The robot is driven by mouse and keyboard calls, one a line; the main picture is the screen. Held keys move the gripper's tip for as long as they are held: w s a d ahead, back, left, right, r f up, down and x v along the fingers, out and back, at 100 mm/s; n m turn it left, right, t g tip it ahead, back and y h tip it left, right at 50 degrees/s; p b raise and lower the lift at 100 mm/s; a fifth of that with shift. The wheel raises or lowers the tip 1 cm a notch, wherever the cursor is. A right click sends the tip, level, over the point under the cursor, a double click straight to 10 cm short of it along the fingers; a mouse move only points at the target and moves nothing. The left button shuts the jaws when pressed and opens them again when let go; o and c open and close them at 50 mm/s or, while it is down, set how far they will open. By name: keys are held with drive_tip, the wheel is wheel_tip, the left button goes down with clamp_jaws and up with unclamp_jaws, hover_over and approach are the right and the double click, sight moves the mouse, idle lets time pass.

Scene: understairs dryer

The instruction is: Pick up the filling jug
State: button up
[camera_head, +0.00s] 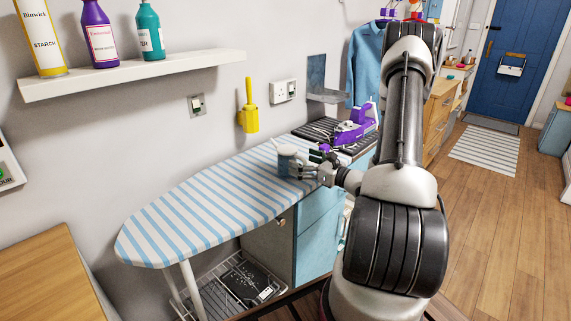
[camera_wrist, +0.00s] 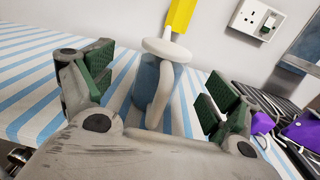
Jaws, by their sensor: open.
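The filling jug (camera_head: 286,160) stands upright on the striped ironing board (camera_head: 190,212), near its right end. In the wrist view the jug (camera_wrist: 147,82) has a bluish see-through body, a round white top and a white handle facing me. My gripper (camera_head: 311,167) is at the jug's right side in the head view, low over the board. In the wrist view my gripper (camera_wrist: 161,84) is open, with one green-padded finger on each side of the jug and gaps to both pads.
A purple iron (camera_head: 352,128) rests on a dark ribbed stand beyond the jug, close to my arm. A yellow holder (camera_head: 249,118), a switch (camera_head: 196,104) and a socket (camera_head: 283,91) are on the wall. The board's left part is clear.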

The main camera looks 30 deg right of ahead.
sight(295, 157)
drive_tip(key=x, duration=0.5)
drive_tip(key=shift+w+d, duration=0.2)
drive_tip(key=shift+d, duration=0.05)
drive_tip(key=c, duration=1.3)
